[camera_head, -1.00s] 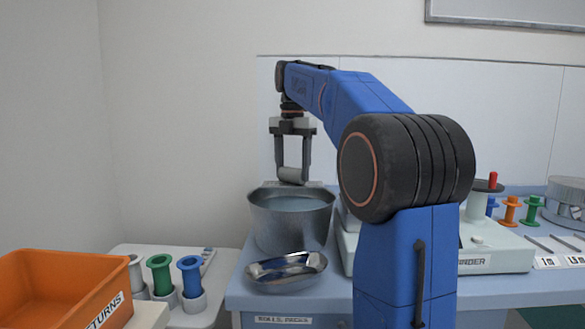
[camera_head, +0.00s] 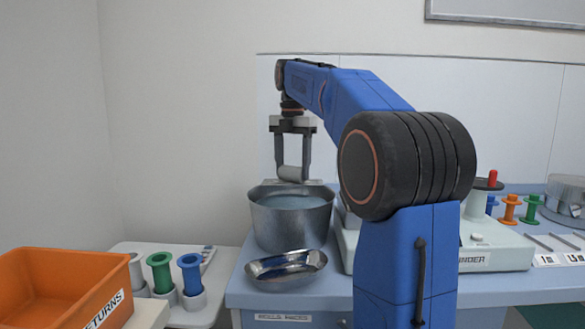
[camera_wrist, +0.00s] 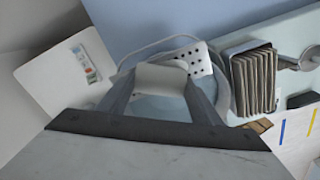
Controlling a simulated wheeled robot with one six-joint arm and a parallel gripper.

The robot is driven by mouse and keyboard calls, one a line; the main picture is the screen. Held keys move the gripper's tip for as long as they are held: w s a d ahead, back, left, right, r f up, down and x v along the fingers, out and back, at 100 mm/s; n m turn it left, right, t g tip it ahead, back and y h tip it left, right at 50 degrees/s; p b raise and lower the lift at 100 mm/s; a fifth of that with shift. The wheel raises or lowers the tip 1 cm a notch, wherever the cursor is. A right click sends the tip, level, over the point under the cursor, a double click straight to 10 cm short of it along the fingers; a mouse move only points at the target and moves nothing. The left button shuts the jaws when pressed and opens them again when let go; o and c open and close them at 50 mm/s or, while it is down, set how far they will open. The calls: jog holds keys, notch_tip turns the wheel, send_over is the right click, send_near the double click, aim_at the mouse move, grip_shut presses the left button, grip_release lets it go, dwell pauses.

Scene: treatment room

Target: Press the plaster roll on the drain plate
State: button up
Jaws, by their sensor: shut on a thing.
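The plaster roll (camera_head: 292,173) is a pale grey-white cylinder lying sideways between the fingertips of my gripper (camera_head: 292,168), which is shut on it. It also shows in the wrist view (camera_wrist: 160,80). The drain plate (camera_wrist: 197,58) is a white plate with dark holes at the far rim of the bucket, just beyond the roll. In the head view only a strip of the plate (camera_head: 268,187) shows behind the rim. The roll is at the plate's near edge; I cannot tell whether they touch. The metal bucket (camera_head: 290,225) holds water below the roll.
A shiny metal basin (camera_head: 286,265) stands in front of the bucket. An orange returns bin (camera_head: 62,285) and several coloured spools, including a green one (camera_head: 160,270), are at the left. A pale machine (camera_head: 495,246) stands right of the bucket. A stack of strips (camera_wrist: 253,80) is nearby.

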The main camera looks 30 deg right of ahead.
jog(key=shift+r, duration=3.5)
